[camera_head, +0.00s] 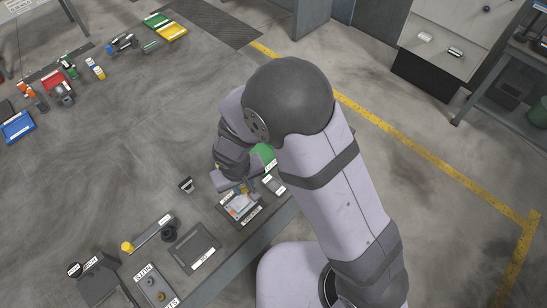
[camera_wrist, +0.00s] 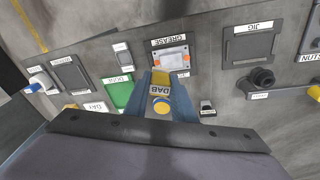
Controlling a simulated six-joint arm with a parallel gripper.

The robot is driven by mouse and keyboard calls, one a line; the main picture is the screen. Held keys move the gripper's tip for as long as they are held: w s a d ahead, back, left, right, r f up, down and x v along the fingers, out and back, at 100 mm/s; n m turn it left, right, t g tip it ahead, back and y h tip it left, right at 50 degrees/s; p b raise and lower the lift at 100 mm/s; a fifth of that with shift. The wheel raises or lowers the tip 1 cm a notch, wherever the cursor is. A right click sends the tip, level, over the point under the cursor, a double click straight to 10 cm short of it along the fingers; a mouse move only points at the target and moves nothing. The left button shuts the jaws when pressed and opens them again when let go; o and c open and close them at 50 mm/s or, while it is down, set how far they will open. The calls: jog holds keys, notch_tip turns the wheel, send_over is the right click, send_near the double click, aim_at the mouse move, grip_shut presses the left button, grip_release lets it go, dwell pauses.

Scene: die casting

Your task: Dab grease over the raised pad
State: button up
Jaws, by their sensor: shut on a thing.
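My gripper (camera_wrist: 160,98) is shut on a dabber (camera_wrist: 161,108) with a yellow round end and a "DAB" label. In the head view my gripper (camera_head: 238,186) is partly hidden by my arm. It is over or beside the tray labelled "GREASE" (camera_wrist: 155,43). A pale grey plate with orange marks (camera_wrist: 171,58) lies in that tray, and the plate also shows in the head view (camera_head: 241,204). In the wrist view the dabber appears just in front of the plate; I cannot tell whether they touch. I cannot make out which part is a raised pad.
An empty tray labelled "JIG" (camera_wrist: 249,46) is at the right of the wrist view, with a dark knobbed part (camera_wrist: 262,78) in front. A green tray (camera_wrist: 118,92) is left of my gripper. A small dark labelled block (camera_head: 186,184) stands nearby. Bare bench lies between them.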

jog(key=a+m, duration=0.1)
jog(key=a, duration=0.1)
jog(key=a+m+g, duration=0.1)
jog(key=m, duration=0.1)
jog(key=s+a+m+g, duration=0.1)
jog(key=a+m, duration=0.1)
jog(key=shift+a+f, duration=0.1)
jog(key=shift+a, duration=0.2)
jog(key=shift+w+f, duration=0.1)
jog(key=shift+f+b, duration=2.1)
jog(key=shift+f, duration=0.3)
jog(key=shift+r, duration=0.1)
